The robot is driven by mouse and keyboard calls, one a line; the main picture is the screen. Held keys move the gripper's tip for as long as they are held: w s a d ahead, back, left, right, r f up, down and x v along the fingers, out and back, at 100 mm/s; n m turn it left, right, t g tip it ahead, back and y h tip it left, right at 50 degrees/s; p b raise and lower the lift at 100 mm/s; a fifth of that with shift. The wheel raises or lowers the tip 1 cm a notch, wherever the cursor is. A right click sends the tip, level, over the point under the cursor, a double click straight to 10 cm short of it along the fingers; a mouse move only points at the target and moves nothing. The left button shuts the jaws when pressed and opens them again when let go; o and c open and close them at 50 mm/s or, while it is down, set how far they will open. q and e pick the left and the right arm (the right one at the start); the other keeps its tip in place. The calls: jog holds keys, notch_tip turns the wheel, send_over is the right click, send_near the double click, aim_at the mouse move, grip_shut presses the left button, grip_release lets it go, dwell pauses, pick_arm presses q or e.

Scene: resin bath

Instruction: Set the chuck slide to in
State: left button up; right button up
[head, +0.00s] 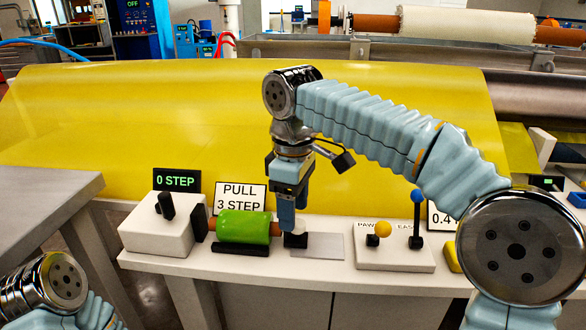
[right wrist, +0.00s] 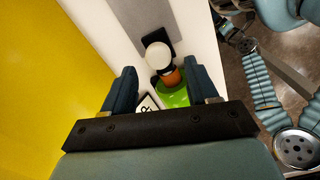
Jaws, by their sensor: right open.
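The chuck slide appears to be the black block (head: 295,241) with a white knob at the right end of the green roll (head: 243,227). In the right wrist view the white knob (right wrist: 158,56) stands by a black base, with the roll's orange-brown core and green body (right wrist: 178,97) beside it. My right gripper (head: 287,215) is pointed down just above and in front of the knob, partly hiding it. In the right wrist view its two fingers (right wrist: 162,88) are apart, with nothing held between them. My left gripper is out of view; only part of my left arm shows.
A white box (head: 155,230) with a black lever and "0 STEP" display stands left of the roll. A "PULL 3 STEP" sign (head: 240,196) stands behind it.

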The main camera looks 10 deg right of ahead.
notch_tip(320, 180, up, 10)
jog(key=p, duration=0.3)
